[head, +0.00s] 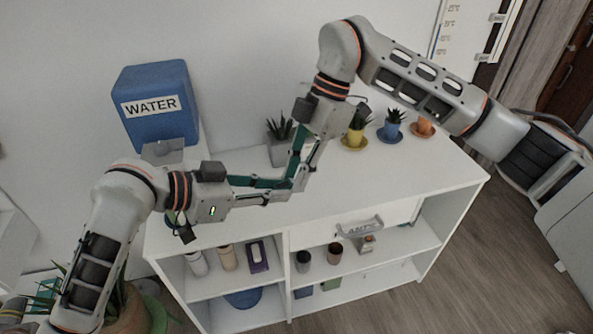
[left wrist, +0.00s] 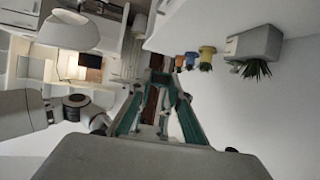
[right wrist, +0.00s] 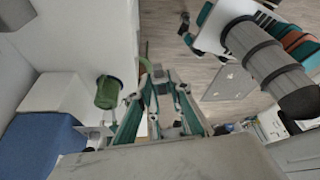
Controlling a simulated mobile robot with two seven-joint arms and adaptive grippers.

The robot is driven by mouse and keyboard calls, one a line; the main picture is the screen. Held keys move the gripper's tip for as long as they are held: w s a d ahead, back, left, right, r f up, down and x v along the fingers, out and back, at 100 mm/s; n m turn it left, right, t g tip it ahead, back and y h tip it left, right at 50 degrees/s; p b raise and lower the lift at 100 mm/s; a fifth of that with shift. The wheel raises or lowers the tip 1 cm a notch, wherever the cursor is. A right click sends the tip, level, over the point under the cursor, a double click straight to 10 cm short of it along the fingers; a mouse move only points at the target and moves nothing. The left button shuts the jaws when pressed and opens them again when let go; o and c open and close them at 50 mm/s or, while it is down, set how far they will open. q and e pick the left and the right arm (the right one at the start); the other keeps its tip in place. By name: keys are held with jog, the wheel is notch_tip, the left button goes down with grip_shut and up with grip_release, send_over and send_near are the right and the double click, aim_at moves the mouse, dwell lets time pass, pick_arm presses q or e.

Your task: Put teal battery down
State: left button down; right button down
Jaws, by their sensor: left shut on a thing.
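My left gripper (head: 280,192) is over the white shelf desk's top (head: 355,185), pointing right. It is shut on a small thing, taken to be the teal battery. I cannot make out the battery apart from the teal finger parts. My right gripper (head: 294,178) reaches down from above, its fingertips close to the left ones. I cannot tell if they touch. The fingers also show in the left wrist view (left wrist: 160,82) and in the right wrist view (right wrist: 158,78), coming close together in both.
A blue WATER tank (head: 160,108) stands at the back left. A grey-potted plant (head: 282,150), a yellow pot (head: 354,138), a blue pot (head: 391,131) and an orange pot (head: 423,127) line the back. Cups and small items fill the shelves below. The front right top is clear.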

pick_arm(q)
jog(key=c, duration=1.8)
grip_release()
jog(key=shift+s+d, duration=0.2)
jog(key=shift+d, duration=0.05)
jog(key=shift+a, duration=0.1)
